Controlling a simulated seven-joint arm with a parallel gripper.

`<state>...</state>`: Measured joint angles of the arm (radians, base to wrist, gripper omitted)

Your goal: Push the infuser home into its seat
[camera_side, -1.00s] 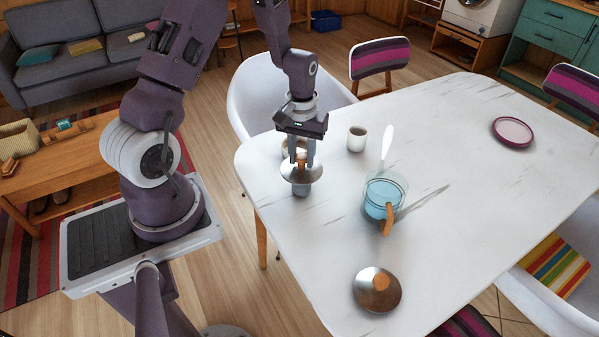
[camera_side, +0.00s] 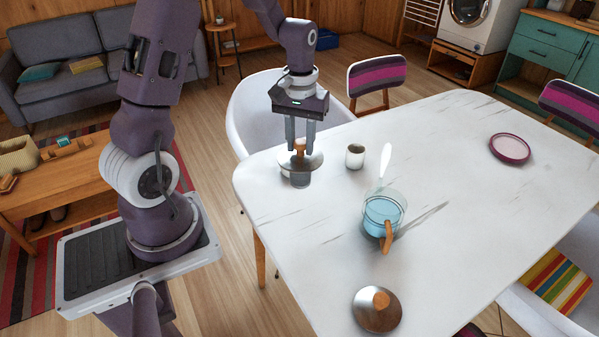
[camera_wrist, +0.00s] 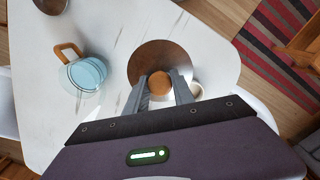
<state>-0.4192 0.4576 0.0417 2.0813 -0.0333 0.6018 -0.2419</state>
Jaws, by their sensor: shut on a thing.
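My gripper (camera_side: 300,146) is shut on the wooden knob of the infuser (camera_side: 301,163), a metal disc with a short grey cylinder below it. It looks upright and raised above the table's left end. In the wrist view the infuser's disc (camera_wrist: 158,58) shows from above, with the knob between my fingers (camera_wrist: 162,92). The glass teapot (camera_side: 384,212) with blue liquid stands to the right and nearer the side camera, well apart from the infuser. Its wooden handle points to the front. It also shows in the wrist view (camera_wrist: 87,73), left of the infuser.
A metal lid with a wooden knob (camera_side: 377,309) lies on the table (camera_side: 470,200) at the front. A cup (camera_side: 355,156) and a white spoon-like thing (camera_side: 385,160) are behind the teapot. A pink-rimmed plate (camera_side: 510,148) is far right. A white cup (camera_wrist: 194,90) is partly hidden beside my finger.

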